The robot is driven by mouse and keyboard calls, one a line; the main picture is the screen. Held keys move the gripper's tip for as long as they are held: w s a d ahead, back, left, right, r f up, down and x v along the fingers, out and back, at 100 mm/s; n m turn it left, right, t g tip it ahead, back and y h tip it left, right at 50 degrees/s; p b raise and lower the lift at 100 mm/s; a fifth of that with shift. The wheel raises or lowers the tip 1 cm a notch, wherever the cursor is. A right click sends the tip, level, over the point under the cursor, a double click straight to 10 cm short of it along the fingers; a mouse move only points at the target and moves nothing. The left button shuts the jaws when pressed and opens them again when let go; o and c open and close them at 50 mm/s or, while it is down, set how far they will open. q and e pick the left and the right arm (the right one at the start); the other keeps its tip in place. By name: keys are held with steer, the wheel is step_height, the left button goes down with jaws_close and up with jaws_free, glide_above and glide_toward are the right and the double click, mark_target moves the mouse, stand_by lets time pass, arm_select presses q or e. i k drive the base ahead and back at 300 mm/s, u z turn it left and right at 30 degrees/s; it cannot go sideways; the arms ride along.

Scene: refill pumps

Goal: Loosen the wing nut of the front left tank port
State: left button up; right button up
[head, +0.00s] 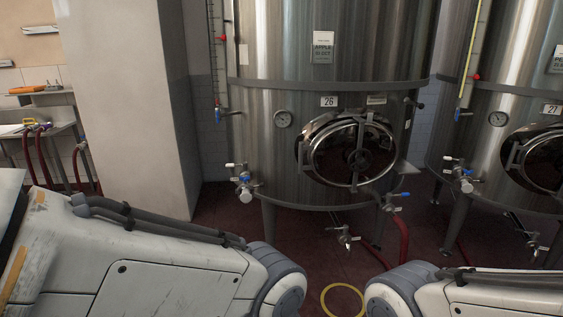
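A steel tank (290,160) marked 26 stands ahead on legs. At its lower left is a port fitting (244,186) with a small white handle, a blue part and a silver round end facing me. A wing nut on it is too small to make out. Another valve (394,202) with a blue lever sits at the tank's lower right, and a silver fitting (345,238) hangs low beneath the tank. My arm links come in from the bottom left and bottom right. Neither gripper shows in the view.
A second tank (490,150) marked 27 stands at the right with a similar port (460,178). Red hoses (402,245) run down to the dark red floor. A yellow ring (343,300) lies on the floor. A pale pillar (125,120) and a bench (50,110) are at left.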

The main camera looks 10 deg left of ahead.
mark_target(245, 178)
steer(key=u, duration=0.45)
steer(key=i, duration=0.85)
steer(key=u, duration=1.2)
steer(key=i, duration=1.4)
steer(key=z, duration=1)
steer(key=i, duration=0.6)
steer(key=z, duration=0.65)
